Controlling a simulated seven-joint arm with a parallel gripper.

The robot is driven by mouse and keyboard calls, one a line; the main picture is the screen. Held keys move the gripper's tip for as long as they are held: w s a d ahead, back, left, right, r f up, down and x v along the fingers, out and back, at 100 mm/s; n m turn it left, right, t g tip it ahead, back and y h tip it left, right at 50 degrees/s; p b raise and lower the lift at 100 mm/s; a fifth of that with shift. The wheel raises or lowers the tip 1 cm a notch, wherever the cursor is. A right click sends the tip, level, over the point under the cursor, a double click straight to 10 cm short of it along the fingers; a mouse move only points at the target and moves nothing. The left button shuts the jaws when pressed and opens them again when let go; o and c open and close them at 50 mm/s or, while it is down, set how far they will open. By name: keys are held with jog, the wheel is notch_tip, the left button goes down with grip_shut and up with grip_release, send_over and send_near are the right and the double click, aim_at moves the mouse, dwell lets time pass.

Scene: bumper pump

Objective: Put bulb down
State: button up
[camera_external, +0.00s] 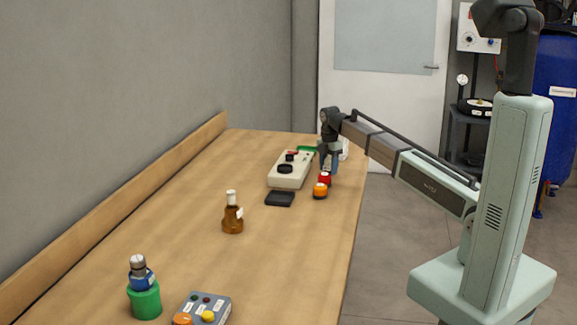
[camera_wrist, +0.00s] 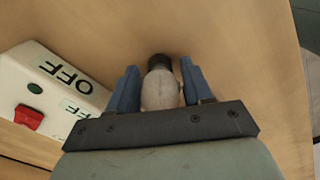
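My gripper (camera_wrist: 160,85) has its two blue fingers on either side of a pale rounded bulb (camera_wrist: 160,90) with a dark end. The fingers appear to touch the bulb on both sides, so the gripper looks shut on it. The dark end points away from my palm, toward the wooden surface; I cannot tell whether it touches. In the external view my gripper (camera_external: 331,165) points down over the far right part of the table (camera_external: 285,240). The bulb cannot be made out clearly there.
A pale box with OFF labels (camera_wrist: 60,85) and a red switch (camera_wrist: 29,116) lies left of my gripper. A brown bottle (camera_external: 232,218), green cup (camera_external: 145,301) and grey button box (camera_external: 205,306) stand nearer the camera.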

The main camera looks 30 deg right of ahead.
aim_at(329, 157)
jog(key=shift+o, duration=1.3)
notch_tip(329, 157, up, 14)
